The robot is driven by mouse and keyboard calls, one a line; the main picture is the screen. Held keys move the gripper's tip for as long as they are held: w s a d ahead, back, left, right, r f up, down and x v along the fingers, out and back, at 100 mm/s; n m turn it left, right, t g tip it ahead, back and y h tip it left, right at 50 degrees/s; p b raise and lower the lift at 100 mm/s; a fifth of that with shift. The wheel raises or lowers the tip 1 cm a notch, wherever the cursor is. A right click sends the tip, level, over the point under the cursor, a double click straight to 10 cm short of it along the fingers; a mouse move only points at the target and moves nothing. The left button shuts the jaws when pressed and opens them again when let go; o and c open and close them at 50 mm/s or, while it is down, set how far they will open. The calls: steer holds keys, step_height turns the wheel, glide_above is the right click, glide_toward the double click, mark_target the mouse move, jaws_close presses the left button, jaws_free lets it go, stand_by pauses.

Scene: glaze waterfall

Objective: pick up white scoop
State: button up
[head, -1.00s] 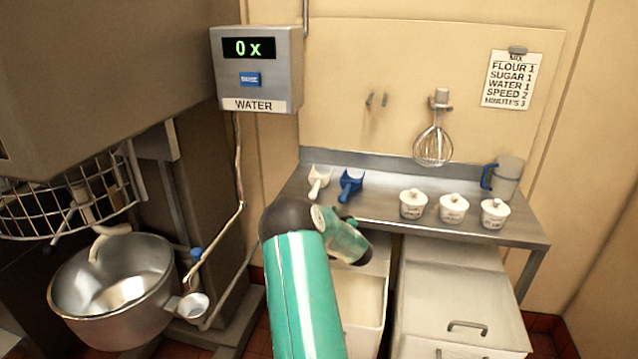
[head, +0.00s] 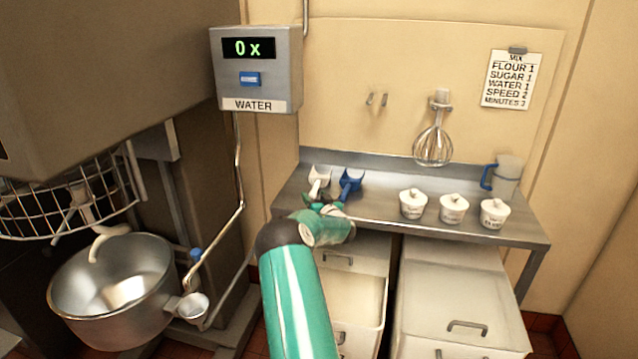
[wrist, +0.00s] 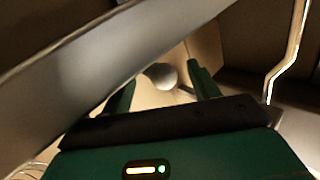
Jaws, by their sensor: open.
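The white scoop (head: 319,178) lies at the left of the steel worktop, its bowl toward the wall and its lower handle hidden behind my gripper. My gripper (head: 326,206) is at the worktop's front left edge, just in front of the scoop. In the wrist view the two green fingers of my gripper (wrist: 161,74) stand apart. A pale rounded shape (wrist: 162,76) shows between them; I cannot tell if it is the scoop's handle end. Contact with the scoop cannot be made out.
A blue scoop (head: 350,182) lies close to the right of the white one. Several lidded white pots (head: 453,209) and a jug (head: 507,177) stand further right. The worktop edge (wrist: 110,55) runs close by in the wrist view. White bins (head: 460,300) stand below.

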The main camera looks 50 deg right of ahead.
steer(key=c, duration=1.2)
